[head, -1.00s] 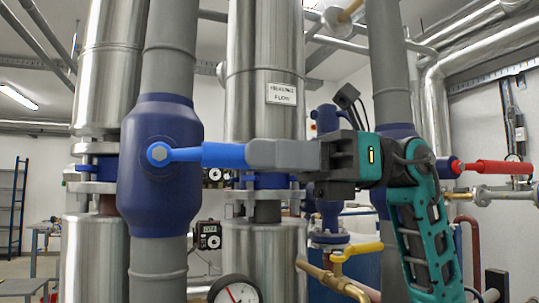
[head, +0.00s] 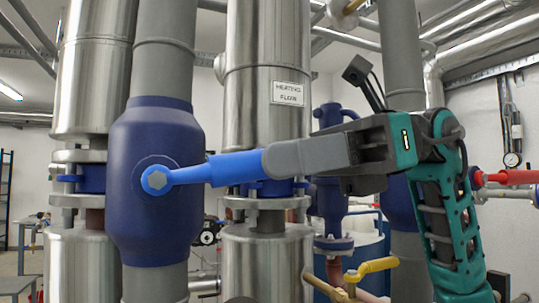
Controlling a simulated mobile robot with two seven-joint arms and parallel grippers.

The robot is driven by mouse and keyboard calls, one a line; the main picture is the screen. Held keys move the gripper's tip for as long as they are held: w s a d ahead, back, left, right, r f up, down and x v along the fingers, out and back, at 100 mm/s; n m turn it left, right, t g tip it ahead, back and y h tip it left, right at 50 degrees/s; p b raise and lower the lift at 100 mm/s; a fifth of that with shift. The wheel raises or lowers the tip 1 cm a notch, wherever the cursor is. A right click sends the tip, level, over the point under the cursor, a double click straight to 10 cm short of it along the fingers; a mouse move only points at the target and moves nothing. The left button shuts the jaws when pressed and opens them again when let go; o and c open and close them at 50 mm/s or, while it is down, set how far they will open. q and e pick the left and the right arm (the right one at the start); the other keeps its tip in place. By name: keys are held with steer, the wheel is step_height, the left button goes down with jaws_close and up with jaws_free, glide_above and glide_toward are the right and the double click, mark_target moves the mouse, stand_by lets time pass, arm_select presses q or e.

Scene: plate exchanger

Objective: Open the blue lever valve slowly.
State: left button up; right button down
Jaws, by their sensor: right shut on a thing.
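The blue lever valve has a large dark blue body (head: 150,225) on a grey vertical pipe at the left of the head view. My right gripper (head: 285,158) comes in from the right and is shut on the lever's right end. Its grey fingers hide that end. My left gripper is not in view.
A steel-clad pipe with a heating flow label (head: 288,93) stands behind the lever. A yellow lever (head: 372,267) is below my right gripper. A red lever (head: 505,177) is at the far right, behind my right arm.

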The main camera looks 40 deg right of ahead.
steer(key=c, duration=1.1)
jaws_free()
steer(key=shift+r, duration=0.1)
steer(key=shift+o, duration=0.2)
steer(key=b+v, duration=0.1)
steer(key=v, duration=0.6)
steer(key=shift+d, duration=0.3)
